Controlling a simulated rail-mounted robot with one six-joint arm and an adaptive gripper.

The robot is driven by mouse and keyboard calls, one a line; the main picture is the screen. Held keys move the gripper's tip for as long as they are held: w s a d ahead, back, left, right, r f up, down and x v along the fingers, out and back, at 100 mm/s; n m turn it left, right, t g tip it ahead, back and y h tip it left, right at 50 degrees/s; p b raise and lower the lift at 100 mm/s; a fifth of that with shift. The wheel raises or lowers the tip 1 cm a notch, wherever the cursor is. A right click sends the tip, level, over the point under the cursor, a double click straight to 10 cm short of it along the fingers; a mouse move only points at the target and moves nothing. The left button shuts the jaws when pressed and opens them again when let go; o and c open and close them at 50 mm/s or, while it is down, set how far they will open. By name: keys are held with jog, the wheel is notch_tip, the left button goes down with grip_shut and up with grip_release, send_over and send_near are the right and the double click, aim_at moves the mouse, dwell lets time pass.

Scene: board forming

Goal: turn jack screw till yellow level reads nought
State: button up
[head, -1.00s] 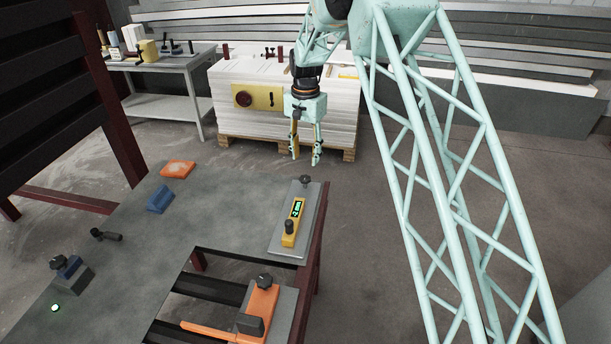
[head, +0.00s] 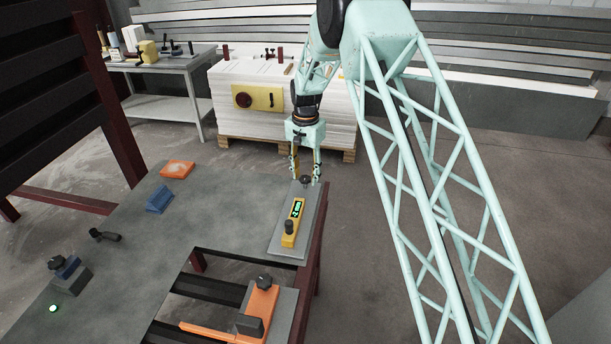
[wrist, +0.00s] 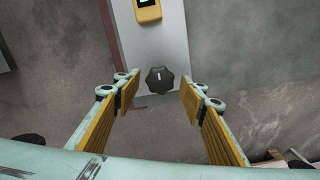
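The jack screw's black lobed knob (wrist: 160,80) sits at the end of a grey plate, with a white mark pointing along the plate. It also shows in the head view (head: 305,180). The yellow level (head: 293,222) lies on the same plate, with a lit green display too small to read surely. Its end shows in the wrist view (wrist: 147,10). My gripper (head: 305,178) is open above the knob. In the wrist view its fingers (wrist: 158,92) stand apart on either side of the knob, not touching it.
The grey plate (head: 290,243) lies at the right edge of the table (head: 225,215). An orange clamp-like piece (head: 260,304) with a black knob stands nearer. Blue and orange blocks lie left. A white stack (head: 285,75) stands behind my gripper.

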jog(key=shift+c, duration=0.5)
jog(key=c, duration=0.7)
jog(key=shift+c, duration=0.2)
jog(key=shift+n, duration=0.4)
jog(key=n, duration=1)
jog(key=shift+s+a+n, duration=0.1)
jog(key=shift+a+n, duration=0.05)
jog(key=shift+n, duration=0.25)
jog(key=o, duration=0.8)
jog(key=shift+f, duration=0.1)
jog(key=shift+o, duration=0.2)
